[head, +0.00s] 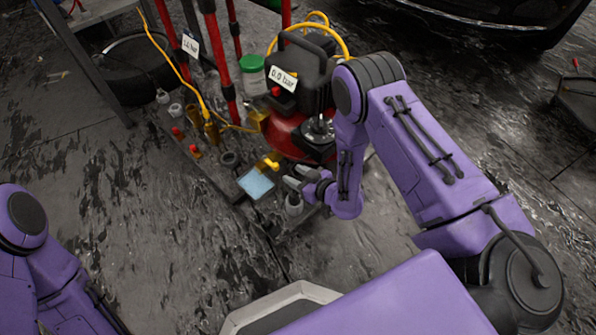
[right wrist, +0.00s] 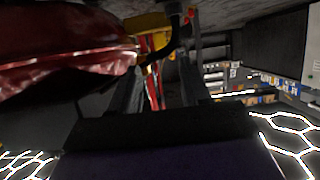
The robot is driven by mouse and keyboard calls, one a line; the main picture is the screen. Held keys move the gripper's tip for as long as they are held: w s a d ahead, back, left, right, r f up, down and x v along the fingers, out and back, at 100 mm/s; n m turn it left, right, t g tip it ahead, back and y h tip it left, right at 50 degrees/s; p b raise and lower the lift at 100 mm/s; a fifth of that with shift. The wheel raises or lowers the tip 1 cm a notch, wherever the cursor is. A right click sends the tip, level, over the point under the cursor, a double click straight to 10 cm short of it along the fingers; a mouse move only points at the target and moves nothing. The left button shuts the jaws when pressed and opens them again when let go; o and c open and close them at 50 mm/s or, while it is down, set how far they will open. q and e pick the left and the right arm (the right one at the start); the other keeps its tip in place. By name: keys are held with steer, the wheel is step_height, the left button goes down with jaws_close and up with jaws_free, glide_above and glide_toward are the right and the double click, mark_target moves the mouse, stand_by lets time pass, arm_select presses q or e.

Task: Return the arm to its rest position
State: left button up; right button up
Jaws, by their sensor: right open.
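My right arm (head: 420,165) is purple and bends down from the right in the head view. My right gripper (head: 295,178) is open with nothing between its fingers. It hangs over the near right part of a low dark board, close to a light-blue square (head: 256,184). In the right wrist view the two dark fingers (right wrist: 158,85) stand apart, with red and yellow shapes beyond them. My left arm (head: 45,265) shows at the lower left of the head view. Its gripper is out of the picture.
A red compressor (head: 290,135) with a black top and "0.0 bar" label stands just behind the right gripper. Red poles (head: 222,60), a yellow hose (head: 172,60) and a green-lidded jar (head: 252,75) stand nearby. A dark car (head: 500,12) is at the back. The floor at left (head: 130,215) is clear.

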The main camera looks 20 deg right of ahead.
steer(key=shift+s+d+r, duration=0.15)
steer(key=shift+s+r, duration=0.05)
steer(key=shift+s, duration=0.25)
